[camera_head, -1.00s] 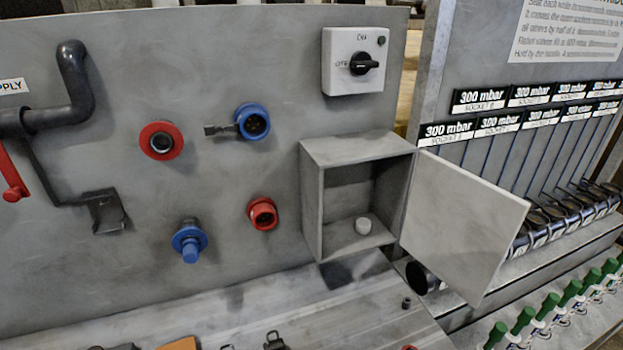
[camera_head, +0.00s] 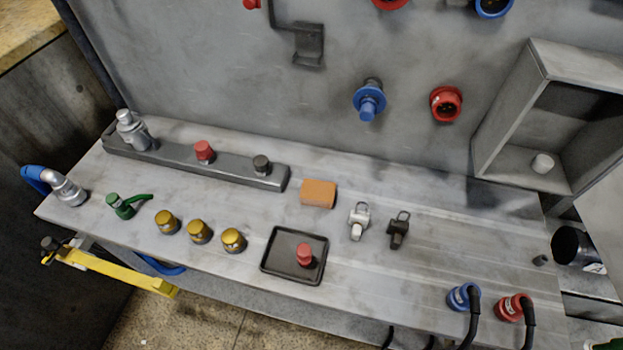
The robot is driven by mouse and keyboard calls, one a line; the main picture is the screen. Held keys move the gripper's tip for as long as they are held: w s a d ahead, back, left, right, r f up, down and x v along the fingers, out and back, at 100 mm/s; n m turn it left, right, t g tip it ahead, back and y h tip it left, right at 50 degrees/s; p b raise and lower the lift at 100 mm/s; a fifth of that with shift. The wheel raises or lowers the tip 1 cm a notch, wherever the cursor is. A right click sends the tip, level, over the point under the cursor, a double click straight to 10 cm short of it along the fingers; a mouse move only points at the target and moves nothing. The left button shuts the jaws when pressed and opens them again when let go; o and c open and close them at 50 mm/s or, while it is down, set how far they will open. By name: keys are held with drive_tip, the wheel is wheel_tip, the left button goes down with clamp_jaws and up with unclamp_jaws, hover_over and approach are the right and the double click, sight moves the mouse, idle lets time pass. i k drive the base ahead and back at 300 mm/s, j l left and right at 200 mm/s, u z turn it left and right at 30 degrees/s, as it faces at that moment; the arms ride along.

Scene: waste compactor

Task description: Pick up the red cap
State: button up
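Two small red cap-like pieces show in the head view. One red cap (camera_head: 305,255) stands upright in a shallow black tray (camera_head: 266,262) near the front middle of the bench. The other red cap (camera_head: 204,150) sits on a long dark grey rail (camera_head: 228,172) at the back left. The frames do not show which one the task names. My gripper is not in view.
Several brass caps (camera_head: 199,231) stand left of the tray. An orange block (camera_head: 318,193), a silver clip (camera_head: 358,221) and a black clip (camera_head: 398,230) lie behind and right of it. Blue (camera_head: 463,297) and red (camera_head: 510,307) plugs with black cables are at front right.

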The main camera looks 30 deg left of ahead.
sight(304, 256)
drive_tip(key=u, duration=0.95)
